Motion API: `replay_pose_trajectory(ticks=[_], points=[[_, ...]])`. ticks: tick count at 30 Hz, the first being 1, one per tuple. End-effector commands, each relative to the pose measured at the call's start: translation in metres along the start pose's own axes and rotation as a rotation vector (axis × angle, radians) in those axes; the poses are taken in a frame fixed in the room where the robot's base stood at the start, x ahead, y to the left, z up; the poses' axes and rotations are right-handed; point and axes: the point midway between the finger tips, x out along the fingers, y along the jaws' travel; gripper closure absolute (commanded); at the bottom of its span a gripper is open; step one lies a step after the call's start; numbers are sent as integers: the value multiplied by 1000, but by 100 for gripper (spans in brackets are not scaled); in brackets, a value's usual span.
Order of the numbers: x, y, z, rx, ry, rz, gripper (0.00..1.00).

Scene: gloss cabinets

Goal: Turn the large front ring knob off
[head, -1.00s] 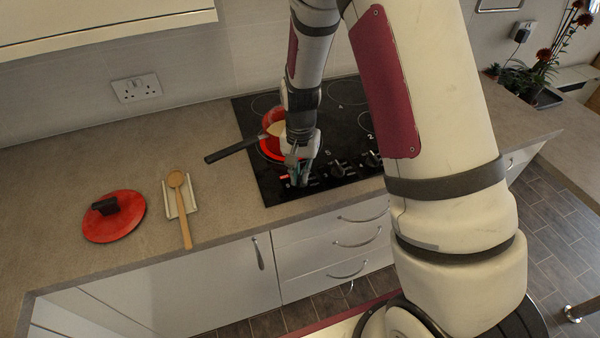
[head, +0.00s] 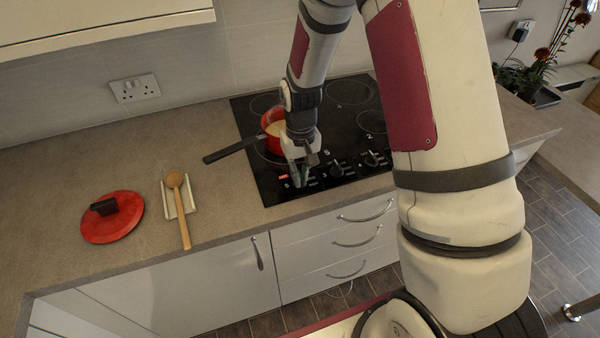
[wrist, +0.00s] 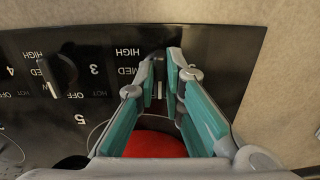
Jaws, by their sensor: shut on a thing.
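The black hob (head: 262,181) is set in the worktop. My gripper (head: 299,180) reaches down to its front edge, at the leftmost control knob. In the wrist view my gripper (wrist: 161,84) is shut on this dark knob (wrist: 158,57), with a teal-padded finger on each side. A pale mark shows on the knob between the fingers. The head view hides most of the knob behind the gripper. A red pan (head: 272,117) with a black handle stands on the front left ring, just behind the gripper. No red glow shows around the pan.
Two more knobs (head: 336,171) (head: 371,159) sit to the right along the hob front. The pan handle (head: 231,151) sticks out left over the worktop. A red lid (head: 112,222) and a wooden spoon (head: 181,212) on a rest lie on the left worktop.

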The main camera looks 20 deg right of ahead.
Motion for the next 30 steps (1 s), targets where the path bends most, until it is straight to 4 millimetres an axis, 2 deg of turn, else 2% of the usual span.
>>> replay_pose_trajectory(ticks=[15, 16, 18, 26, 30], points=[[-1, 0, -1, -21, 3, 0, 100], [-1, 0, -1, -21, 3, 0, 83], [-1, 0, -1, -21, 2, 0, 70], [0, 0, 0, -19, 1, 0, 70], [-7, 0, -1, -19, 4, 0, 70]])
